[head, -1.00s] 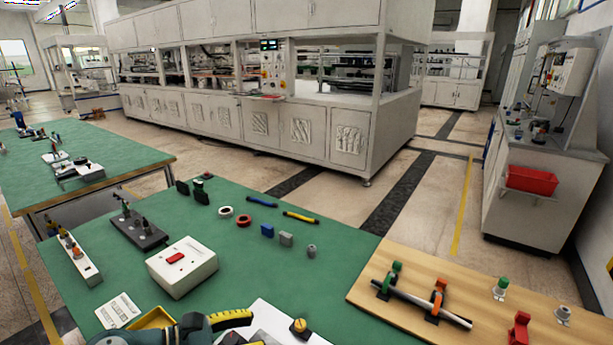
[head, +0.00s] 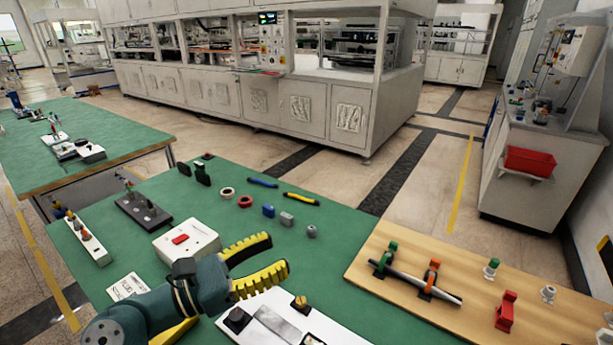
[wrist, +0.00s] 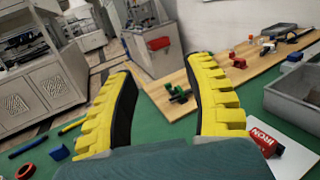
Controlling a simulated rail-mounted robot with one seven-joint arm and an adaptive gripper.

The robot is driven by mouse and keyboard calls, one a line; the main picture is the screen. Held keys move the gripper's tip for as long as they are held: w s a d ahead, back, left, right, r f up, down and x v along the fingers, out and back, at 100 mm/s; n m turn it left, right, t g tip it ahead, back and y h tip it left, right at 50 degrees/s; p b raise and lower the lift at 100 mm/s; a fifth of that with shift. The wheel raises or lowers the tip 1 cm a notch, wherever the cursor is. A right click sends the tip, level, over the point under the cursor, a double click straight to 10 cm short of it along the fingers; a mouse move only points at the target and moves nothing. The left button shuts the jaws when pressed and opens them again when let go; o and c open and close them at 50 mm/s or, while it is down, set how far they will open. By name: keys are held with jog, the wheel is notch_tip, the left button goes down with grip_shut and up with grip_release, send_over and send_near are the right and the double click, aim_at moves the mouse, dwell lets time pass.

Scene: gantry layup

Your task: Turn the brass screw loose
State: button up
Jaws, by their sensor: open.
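The brass screw (head: 301,302) stands upright at the far end of a white and grey plate (head: 262,308) in the head view, near the table's front. A black knob (head: 237,318) sits on the same plate, to its left. My gripper (head: 277,255) has yellow ridged fingers with black pads. It is open and empty, in the air above and a little left of the screw in the picture. The wrist view shows the open fingers (wrist: 161,68) pointing out over the green table; I cannot make out the brass screw there.
A white box with a red switch (head: 186,242) stands left of my gripper. A wooden board (head: 400,268) with clamps lies to the right. Rings and small blocks lie behind. The wrist view shows a grey bin (wrist: 292,98) and a red object (wrist: 267,140) at right.

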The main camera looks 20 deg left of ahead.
jog(key=d+r+n+t+h+p, duration=0.1)
jog(key=d+r+t+h, duration=0.1)
jog(key=r, duration=0.6)
jog(key=s+d+r+n+t+h, duration=0.1)
jog(key=d+r+t+h, duration=0.1)
jog(key=d+r, duration=0.3)
jog(key=shift+s+r+n+t+h+p, duration=0.35)
jog(key=shift+r+t, duration=0.35)
jog(key=shift+r, duration=1.35)
jog(key=shift+w, duration=0.1)
